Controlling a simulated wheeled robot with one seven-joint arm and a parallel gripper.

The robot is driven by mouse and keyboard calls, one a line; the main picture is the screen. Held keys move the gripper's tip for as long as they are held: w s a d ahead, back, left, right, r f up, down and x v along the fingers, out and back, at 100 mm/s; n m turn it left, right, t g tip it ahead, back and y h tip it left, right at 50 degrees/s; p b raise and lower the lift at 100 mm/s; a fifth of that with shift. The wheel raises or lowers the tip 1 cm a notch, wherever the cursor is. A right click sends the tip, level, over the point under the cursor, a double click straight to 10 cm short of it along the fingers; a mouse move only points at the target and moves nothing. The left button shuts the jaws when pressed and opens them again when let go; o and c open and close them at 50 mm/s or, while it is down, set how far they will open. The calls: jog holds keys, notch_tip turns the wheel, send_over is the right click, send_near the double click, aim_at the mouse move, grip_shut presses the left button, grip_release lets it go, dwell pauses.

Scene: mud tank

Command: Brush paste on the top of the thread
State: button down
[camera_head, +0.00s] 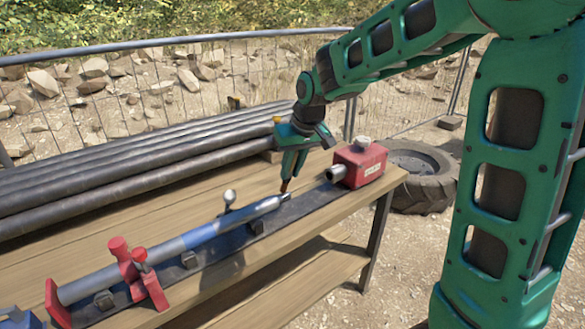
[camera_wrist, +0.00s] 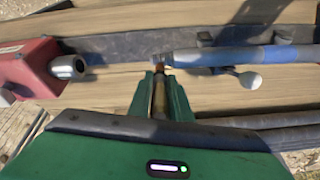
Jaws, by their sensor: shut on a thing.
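A long pipe (camera_head: 190,243), blue with a bare metal end, lies along a dark rail on the wooden bench. Its narrowed threaded end (camera_head: 283,198) points right toward a red box; in the wrist view the thread (camera_wrist: 185,58) points left. My gripper (camera_head: 289,172) is above this end, pointing down. It is shut on a slim brush (camera_wrist: 159,92) with a brownish tip (camera_wrist: 165,70). The tip is at the top of the thread, close to or touching it; I cannot tell which. Whether paste is on the thread is too small to tell.
A red box with a metal spout (camera_head: 362,163) stands at the rail's right end, also in the wrist view (camera_wrist: 28,68). A red clamp (camera_head: 136,272) holds the pipe. A ball-topped lever (camera_head: 229,198) stands behind it. Dark pipes (camera_head: 130,170) lie along the bench's back.

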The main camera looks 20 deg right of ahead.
jog(key=shift+w+d, duration=0.15)
jog(key=shift+d, duration=0.25)
dwell(5.0)
jog(key=shift+r, duration=3)
